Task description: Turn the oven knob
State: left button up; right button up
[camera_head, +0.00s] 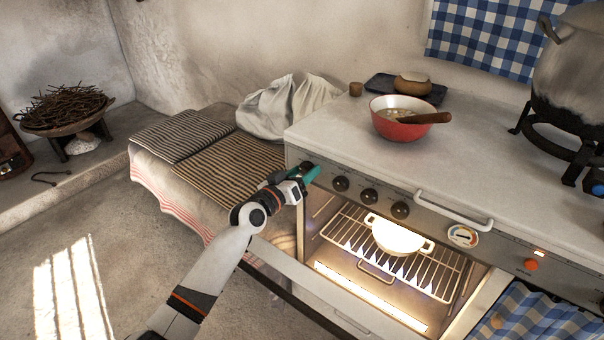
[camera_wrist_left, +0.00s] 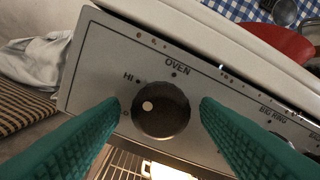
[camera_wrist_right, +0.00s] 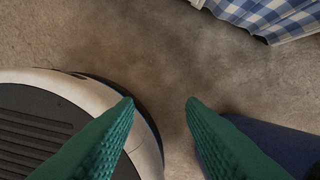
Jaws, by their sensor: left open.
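The oven knob (camera_wrist_left: 165,118) is a round black knob under the label "OVEN", with a pale dot left of its centre; "HI" is printed to its upper left. My left gripper (camera_wrist_left: 160,102) is open, its green fingers on either side of the knob; I cannot tell whether they touch it. In the head view my left gripper (camera_head: 305,179) is at the left end of the stove's front panel and partly covers the knob. My right gripper (camera_wrist_right: 160,102) is open and empty above the floor, seen only in the right wrist view.
Several more black knobs (camera_head: 370,195) run along the panel. Below, the oven door (camera_head: 330,297) is open, with a white pot (camera_head: 397,238) on the lit rack. A red bowl (camera_head: 398,128) stands on the stove top. A striped-cloth bench (camera_head: 222,163) is at left.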

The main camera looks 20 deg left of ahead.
pick_arm(q)
jog(key=shift+s+a, duration=0.1)
jog(key=p+v, duration=0.1)
jog(key=v, duration=1)
jog(key=shift+s, duration=0.4)
pick_arm(e)
jog(key=shift+s+d+f, duration=0.1)
jog(key=shift+s+f, duration=0.5)
jog(key=shift+f, duration=0.2)
jog(key=shift+s+d+f, duration=0.1)
jog(key=shift+s+f, duration=0.5)
jog(key=shift+f, duration=0.2)
pick_arm(q)
jog(key=shift+a, duration=0.1)
pick_arm(e)
jog(key=shift+a, duration=0.1)
